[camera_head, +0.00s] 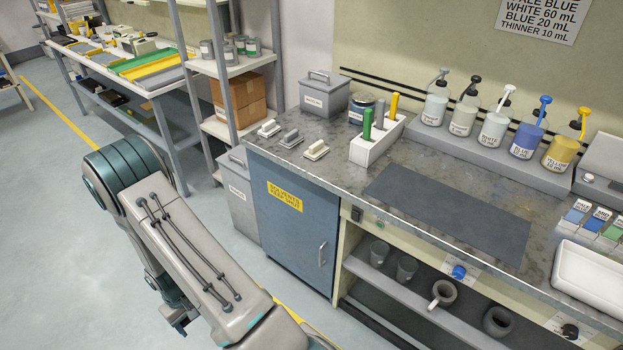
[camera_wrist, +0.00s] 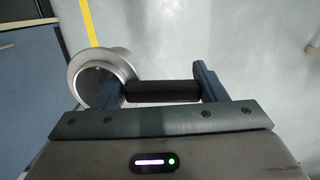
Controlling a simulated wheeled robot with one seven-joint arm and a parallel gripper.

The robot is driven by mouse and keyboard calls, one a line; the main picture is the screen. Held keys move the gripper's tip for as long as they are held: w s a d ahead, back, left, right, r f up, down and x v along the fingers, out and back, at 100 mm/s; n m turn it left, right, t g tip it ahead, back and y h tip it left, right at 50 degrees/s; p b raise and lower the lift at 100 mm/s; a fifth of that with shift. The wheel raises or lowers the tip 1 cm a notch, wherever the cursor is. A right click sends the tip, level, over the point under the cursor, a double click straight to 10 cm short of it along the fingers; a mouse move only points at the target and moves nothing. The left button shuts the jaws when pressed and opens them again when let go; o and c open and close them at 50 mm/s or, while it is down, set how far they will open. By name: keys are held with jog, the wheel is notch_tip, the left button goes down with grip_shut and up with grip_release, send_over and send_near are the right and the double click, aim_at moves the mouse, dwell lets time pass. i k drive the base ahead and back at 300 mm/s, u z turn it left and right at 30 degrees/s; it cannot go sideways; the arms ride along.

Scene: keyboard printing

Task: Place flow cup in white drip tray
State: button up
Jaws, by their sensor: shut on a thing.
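In the wrist view, my gripper (camera_wrist: 160,82) is shut on the dark handle of the flow cup (camera_wrist: 84,66). The cup is a round, silvery metal cup with a wide rim and dark inside. It sits to the left of the handle, beside the left finger, which covers part of it. Pale floor lies below it. In the head view, the white drip tray (camera_head: 592,278) lies on the bench at the right edge, partly cut off by the frame. Its visible part looks empty. I cannot make out my gripper or the held cup in the head view.
The bench holds a dark mat (camera_head: 450,215), a white holder (camera_head: 375,143) with coloured handles, and several pump bottles (camera_head: 492,128).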

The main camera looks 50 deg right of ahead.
aim_at(594, 292)
jog(key=i, duration=0.85)
jog(key=z, duration=4.75)
jog(key=i, duration=0.45)
